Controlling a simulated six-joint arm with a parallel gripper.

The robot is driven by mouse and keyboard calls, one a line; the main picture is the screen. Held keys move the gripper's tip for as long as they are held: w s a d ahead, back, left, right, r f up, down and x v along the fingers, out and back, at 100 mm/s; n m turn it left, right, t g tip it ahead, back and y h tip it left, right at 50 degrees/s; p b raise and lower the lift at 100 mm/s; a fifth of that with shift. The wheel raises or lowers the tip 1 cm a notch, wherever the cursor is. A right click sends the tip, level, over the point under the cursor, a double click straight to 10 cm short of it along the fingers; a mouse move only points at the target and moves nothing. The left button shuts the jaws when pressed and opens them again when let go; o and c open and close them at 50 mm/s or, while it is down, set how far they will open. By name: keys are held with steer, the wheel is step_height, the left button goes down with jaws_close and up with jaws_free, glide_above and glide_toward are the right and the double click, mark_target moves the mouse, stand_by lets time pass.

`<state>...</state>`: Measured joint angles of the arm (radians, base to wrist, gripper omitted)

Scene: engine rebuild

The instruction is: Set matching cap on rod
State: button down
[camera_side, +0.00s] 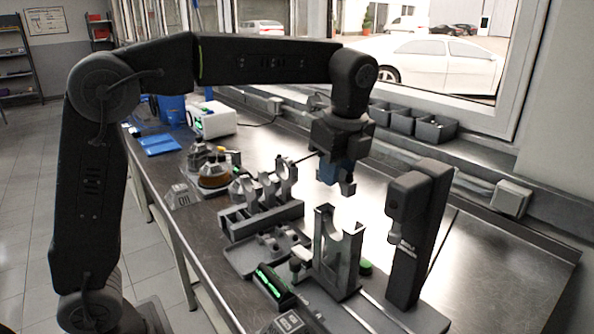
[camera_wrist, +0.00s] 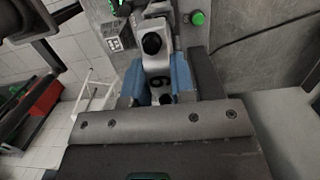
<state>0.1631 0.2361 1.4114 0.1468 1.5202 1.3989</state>
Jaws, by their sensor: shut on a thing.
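The cap is apart from the rod. Any matching marks are too small to read.
A rack (camera_side: 262,222) with several upright ring-ended parts stands to the left. A tray (camera_side: 246,262) with small parts lies in front of it. A tall black post tool (camera_side: 420,235) stands close to the right of the fixture. The steel bench (camera_side: 500,265) is clear further right.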

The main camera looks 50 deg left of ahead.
steer(key=shift+d+r, duration=0.15)
steer(key=shift+d, duration=0.6)
steer(key=shift+f, duration=2.3)
steer(key=shift+f, duration=1.65)
stand_by(0.3)
stand_by(0.3)
steer(key=shift+c, duration=2.4)
jaws_free()
steer(key=shift+r, duration=3.15)
